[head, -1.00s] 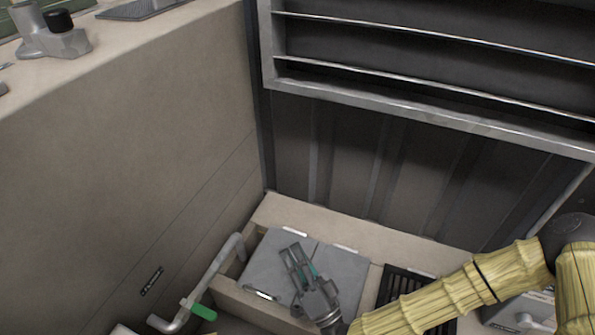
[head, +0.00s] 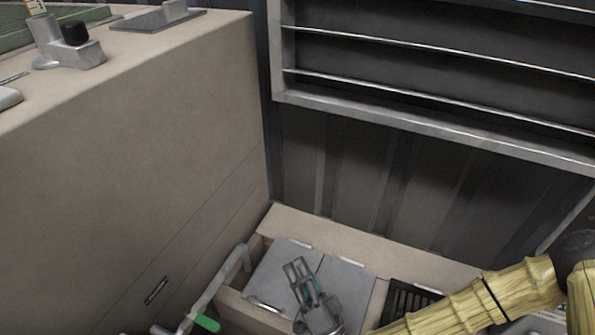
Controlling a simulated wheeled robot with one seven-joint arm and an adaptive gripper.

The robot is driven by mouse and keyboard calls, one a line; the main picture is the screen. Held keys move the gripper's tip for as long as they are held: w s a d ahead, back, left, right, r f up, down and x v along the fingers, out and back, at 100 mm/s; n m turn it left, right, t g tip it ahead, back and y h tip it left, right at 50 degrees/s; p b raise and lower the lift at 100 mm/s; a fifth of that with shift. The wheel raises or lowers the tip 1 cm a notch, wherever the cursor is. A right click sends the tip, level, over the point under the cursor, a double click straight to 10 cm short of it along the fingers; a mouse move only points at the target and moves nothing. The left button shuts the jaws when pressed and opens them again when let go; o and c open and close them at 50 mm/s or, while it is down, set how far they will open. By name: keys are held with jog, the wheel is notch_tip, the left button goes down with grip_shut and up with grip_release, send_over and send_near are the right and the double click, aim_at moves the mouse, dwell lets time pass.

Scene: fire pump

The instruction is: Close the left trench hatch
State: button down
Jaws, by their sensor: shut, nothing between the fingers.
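The left trench hatch (head: 276,272) is a grey plate at the bottom middle of the head view. It appears to lie flat, level with the grey plate (head: 347,284) to its right. A pale bar handle (head: 264,304) is at its front edge, and a light hinge strip is at its back edge. My gripper (head: 296,266) is shut and empty, over the right part of the left hatch near the seam. I cannot tell whether it touches the plate. The gripper hides part of the seam and the right plate.
A grey pipe with a green grip (head: 207,323) runs along the left of the trench. A black grate (head: 408,298) lies to the right. A beige block (head: 130,160) stands at left; a metal shelf frame (head: 430,135) hangs on the back wall.

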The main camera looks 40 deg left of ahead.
notch_tip(320, 180, up, 8)
dwell(0.4)
jog(key=shift+r, duration=0.15)
jog(key=w+d+g+h+p, duration=0.1)
jog(key=d+g+h+p, duration=0.2)
jog(key=d+h+p, duration=1.75)
jog(key=s+d+r+m+g+p, duration=0.1)
jog(key=d+r+p, duration=0.3)
jog(key=d+p, duration=0.5)
jog(key=s+d+r+m+g+h+p, duration=0.1)
jog(key=s+d+r+p, duration=0.2)
jog(key=d+p, duration=0.6)
jog(key=s+d+r+m+g+h+p, duration=0.1)
jog(key=s+d+r+m+p, duration=0.1)
jog(key=d+r+p, duration=0.4)
jog(key=s+d+p, duration=0.1)
jog(key=d+p, duration=0.2)
jog(key=d, duration=0.4)
jog(key=shift+r, duration=0.15)
